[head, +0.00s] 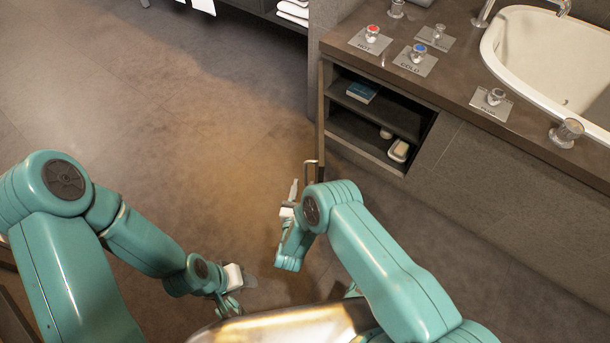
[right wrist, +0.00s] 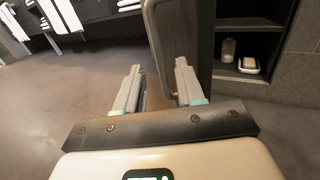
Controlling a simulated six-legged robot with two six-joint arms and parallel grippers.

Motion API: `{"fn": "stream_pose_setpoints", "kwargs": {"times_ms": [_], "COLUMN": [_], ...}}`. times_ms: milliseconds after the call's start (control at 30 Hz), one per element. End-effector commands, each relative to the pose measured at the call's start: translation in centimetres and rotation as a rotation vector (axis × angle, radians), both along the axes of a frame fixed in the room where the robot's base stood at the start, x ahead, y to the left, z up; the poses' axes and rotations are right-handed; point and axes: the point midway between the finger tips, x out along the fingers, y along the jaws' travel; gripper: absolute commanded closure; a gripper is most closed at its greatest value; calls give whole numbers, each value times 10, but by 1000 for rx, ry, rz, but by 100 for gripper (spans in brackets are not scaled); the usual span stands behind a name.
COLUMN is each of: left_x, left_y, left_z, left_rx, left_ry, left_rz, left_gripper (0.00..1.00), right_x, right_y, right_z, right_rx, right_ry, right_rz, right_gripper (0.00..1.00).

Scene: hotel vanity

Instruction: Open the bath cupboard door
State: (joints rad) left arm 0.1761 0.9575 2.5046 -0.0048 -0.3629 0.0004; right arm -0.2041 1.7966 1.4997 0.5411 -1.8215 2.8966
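The cupboard door (head: 321,110) stands swung out, seen nearly edge-on in the head view, and the cupboard's shelves (head: 375,115) are exposed. Its metal bar handle (head: 309,163) is on the left face of the door. The handle also shows in the right wrist view (right wrist: 154,45), running down between the finger directions. My right gripper (head: 292,192) is beside the handle. In the right wrist view its two fingers (right wrist: 158,82) are apart; I cannot tell whether they touch the handle. My left gripper (head: 240,287) hangs low over the floor, its fingers too small to judge.
The counter above the cupboard carries a basin (head: 545,55) and several knobs, including the red-topped HOT (head: 372,34) and blue-topped COLD (head: 418,52). A book (head: 362,91) and a soap dish (head: 399,150) sit inside the cupboard. The floor to the left (head: 180,110) is clear.

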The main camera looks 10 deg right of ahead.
Motion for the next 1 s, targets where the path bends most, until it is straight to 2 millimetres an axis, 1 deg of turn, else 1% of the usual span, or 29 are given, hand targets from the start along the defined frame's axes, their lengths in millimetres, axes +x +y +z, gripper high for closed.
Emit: {"fn": "stream_pose_setpoints", "kwargs": {"times_ms": [33, 100, 167, 200, 233, 300, 400, 500, 733, 767, 800, 867, 900, 1000], "left_x": [0, 0, 0, 0, 0, 0, 0, 0, 0, 0, 0, 0, 0, 0], "left_y": [0, 0, 0, 0, 0, 0, 0, 0, 0, 0, 0, 0, 0, 0], "left_z": [9, 14, 18, 23, 31, 38, 44, 46, 44, 44, 44, 44, 44, 44], "left_rx": [0, 0, 0, 0, 0, 0, 0, 0, 0, 0, 0, 0, 0, 0], "left_ry": [0, 0, 0, 0, 0, 0, 0, 0, 0, 0, 0, 0, 0, 0], "left_rz": [0, 0, 0, 0, 0, 0, 0, 0, 0, 0, 0, 0, 0, 0], "left_gripper": [57, 57, 57, 57, 57, 57, 57, 57, 57, 57, 57, 57, 57, 57], "right_x": [-13, -29, -42, -49, -53, -60, -67, -71, -72, -72, -72, -72, -71, -70], "right_y": [6, 12, 16, 18, 19, 22, 24, 25, 25, 25, 25, 25, 25, 24], "right_z": [4, 4, 4, 6, 8, 7, 5, 3, 1, 1, 1, 1, 1, 2], "right_rx": [-3, -2, -3, -3, -2, -2, -1, -2, -1, -1, -1, -1, 0, 0], "right_ry": [4, 3, 2, 0, 0, -2, -3, -2, -3, -3, -3, -3, -3, -4], "right_rz": [5, 5, 5, 3, 1, 1, 0, -1, -2, -2, -2, -2, -2, -5], "right_gripper": [62, 62, 62, 62, 62, 62, 62, 62, 62, 65, 78, 98, 100, 100]}}
